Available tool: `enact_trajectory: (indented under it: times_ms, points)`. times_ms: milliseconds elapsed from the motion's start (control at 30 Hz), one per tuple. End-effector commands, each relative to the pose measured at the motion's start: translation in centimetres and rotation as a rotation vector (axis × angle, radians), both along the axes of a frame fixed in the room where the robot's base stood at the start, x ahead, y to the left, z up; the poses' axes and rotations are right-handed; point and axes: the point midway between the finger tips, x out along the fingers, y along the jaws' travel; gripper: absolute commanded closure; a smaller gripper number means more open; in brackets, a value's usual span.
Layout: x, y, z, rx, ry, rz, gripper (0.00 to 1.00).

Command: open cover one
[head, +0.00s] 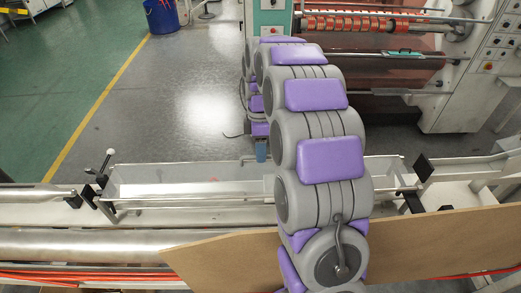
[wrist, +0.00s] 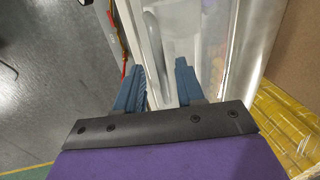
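A long clear cover with a thin metal frame (head: 190,188) runs across the machine in the head view. It looks down over the trough, though the arm hides its middle. A lever with a white shaft and dark knob (head: 107,160) stands at its left end. My gripper (head: 261,152) points down by the cover's far long edge, mostly hidden behind my arm. In the wrist view my gripper's two blue fingers (wrist: 160,82) are apart. A pale rail shows between and beyond them, and the clear cover (wrist: 235,50) lies to their right. No grip on it shows.
A brown board (head: 220,258) leans along the near side, beside a metal roller (head: 80,245). Yellow rolls (wrist: 280,125) show in the wrist view. A machine with a reddish web (head: 370,75) stands beyond. The grey floor (head: 180,100) is clear; a blue bin (head: 161,15) is far off.

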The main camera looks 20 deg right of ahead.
Motion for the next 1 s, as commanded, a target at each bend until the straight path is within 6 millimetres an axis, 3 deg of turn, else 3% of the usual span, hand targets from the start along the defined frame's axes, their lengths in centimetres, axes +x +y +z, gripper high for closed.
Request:
enact_trajectory:
  times_ms: [200,600,1000]
  points:
    - [-0.02,0.01,0.00,0.000,0.001,0.000,0.63]
    - [0.00,0.00,0.00,0.000,0.001,0.000,1.00]
    - [0.09,-0.01,-0.02,0.000,0.000,0.000,1.00]
